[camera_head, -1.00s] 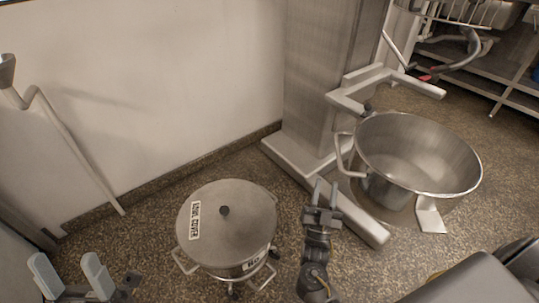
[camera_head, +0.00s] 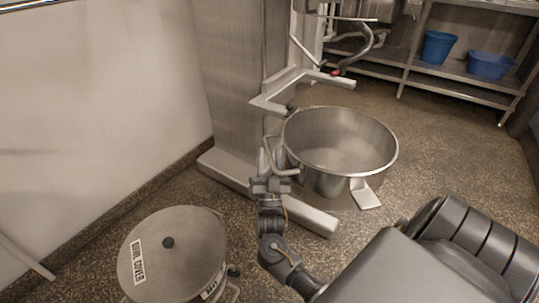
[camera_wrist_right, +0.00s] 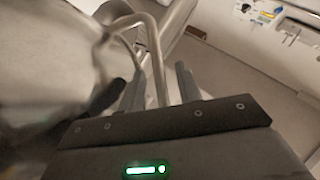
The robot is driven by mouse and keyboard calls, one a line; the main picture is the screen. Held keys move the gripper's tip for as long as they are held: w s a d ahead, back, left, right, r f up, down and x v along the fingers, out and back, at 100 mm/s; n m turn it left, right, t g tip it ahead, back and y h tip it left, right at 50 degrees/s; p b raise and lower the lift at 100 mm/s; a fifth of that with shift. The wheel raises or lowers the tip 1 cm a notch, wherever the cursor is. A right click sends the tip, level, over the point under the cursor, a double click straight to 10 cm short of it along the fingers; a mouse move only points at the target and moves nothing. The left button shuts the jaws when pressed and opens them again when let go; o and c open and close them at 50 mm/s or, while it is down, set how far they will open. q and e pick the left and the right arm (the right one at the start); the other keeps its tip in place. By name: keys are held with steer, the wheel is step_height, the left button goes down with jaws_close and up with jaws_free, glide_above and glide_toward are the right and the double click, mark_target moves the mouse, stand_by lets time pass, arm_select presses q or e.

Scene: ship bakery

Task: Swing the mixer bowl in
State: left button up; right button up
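The steel mixer bowl (camera_head: 340,150) is to the right of the mixer column, low over the floor, outside the fork-shaped bowl arms (camera_head: 290,88). Its bent tube handle (camera_head: 281,171) sticks out on the left side. My right gripper (camera_head: 268,160) is at this handle. In the right wrist view the handle tube (camera_wrist_right: 157,65) runs between the two fingers of my right gripper (camera_wrist_right: 160,85), with gaps on both sides, so the gripper is open around it. The bowl is a blurred pale shape at the left there. My left gripper is not in view.
A lidded pot labelled bowl cover (camera_head: 185,250) stands at the lower left. The mixer column (camera_head: 230,80) and its floor foot (camera_head: 310,218) are beside my right arm. Shelving with blue tubs (camera_head: 438,48) is at the back right. Floor right of the bowl is clear.

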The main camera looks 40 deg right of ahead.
steer(key=shift+w+d+r, duration=0.25)
steer(key=shift+r, duration=0.05)
jaws_close()
steer(key=shift+s, duration=0.1)
